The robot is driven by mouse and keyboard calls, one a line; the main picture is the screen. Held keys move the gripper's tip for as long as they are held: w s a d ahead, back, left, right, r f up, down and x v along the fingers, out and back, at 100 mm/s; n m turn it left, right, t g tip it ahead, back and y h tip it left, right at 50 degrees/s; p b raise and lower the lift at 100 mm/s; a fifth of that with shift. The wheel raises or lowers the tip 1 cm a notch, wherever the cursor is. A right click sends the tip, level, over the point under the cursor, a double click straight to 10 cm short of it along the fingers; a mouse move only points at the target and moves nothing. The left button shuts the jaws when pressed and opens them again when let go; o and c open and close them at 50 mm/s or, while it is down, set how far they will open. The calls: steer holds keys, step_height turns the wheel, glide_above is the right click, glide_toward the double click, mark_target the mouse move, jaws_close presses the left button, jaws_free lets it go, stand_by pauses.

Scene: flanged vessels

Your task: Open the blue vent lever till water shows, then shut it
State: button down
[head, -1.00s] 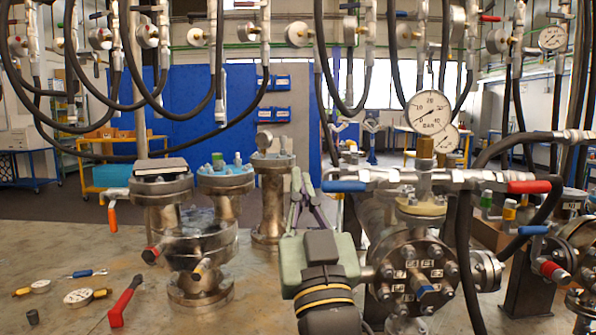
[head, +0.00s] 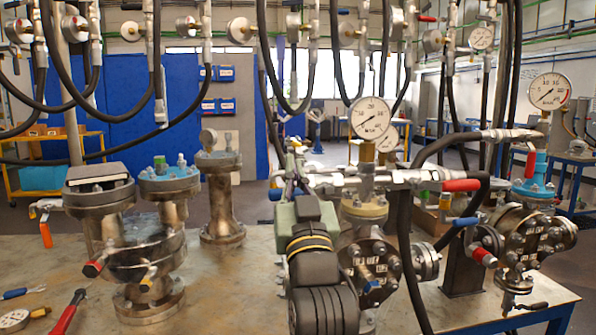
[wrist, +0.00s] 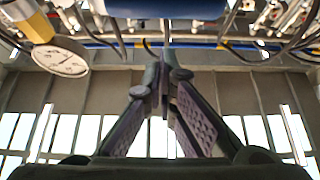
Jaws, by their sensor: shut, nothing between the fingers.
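A blue lever (head: 276,194) sits at the left end of the horizontal steel manifold (head: 345,183). Only its tip shows left of my fingers; the rest is hidden behind my gripper. My gripper (head: 291,152) points up in front of the lever and is shut and empty; I cannot tell whether it touches it. In the wrist view its two padded fingers (wrist: 163,80) come together, and a dark blue cylinder (wrist: 180,8), likely a lever handle, crosses the top edge beyond them. A round gauge (head: 370,119) stands above the manifold. No water is visible.
A red lever (head: 461,185) is on the manifold's right end, and another blue lever (head: 467,221) is lower right. Black hoses (head: 402,250) hang close to my gripper's right. Flanged vessels (head: 145,250) stand left on the bench (head: 235,285). Bare bench lies between them and my arm.

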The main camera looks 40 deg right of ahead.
steer(key=shift+w+f, duration=0.2)
steer(key=shift+f, duration=0.95)
steer(key=shift+d+f+n, duration=0.1)
steer(key=shift+f+n, duration=0.05)
steer(key=shift+n, duration=0.15)
steer(key=shift+f+n+t+y+b, duration=0.25)
steer(key=shift+n+t+y+b, duration=0.15)
steer(key=shift+n+y+b, duration=0.35)
steer(key=shift+f+n+y, duration=0.15)
steer(key=shift+n+y, duration=0.1)
steer(key=s+d+f+n+g+y+b, duration=0.1)
steer(key=f+n+y+b, duration=0.3)
steer(key=n, duration=0.6)
steer(key=s+d+f+n+g+y+b, duration=0.1)
steer(key=d+f+n+y+b, duration=0.2)
steer(key=n+y+b, duration=0.3)
steer(key=f+n+b, duration=0.1)
steer(key=n+b, duration=0.1)
steer(key=n, duration=0.2)
steer(key=shift+s+f+n+g, duration=0.3)
steer(key=shift+f, duration=0.1)
steer(key=shift+d, duration=0.15)
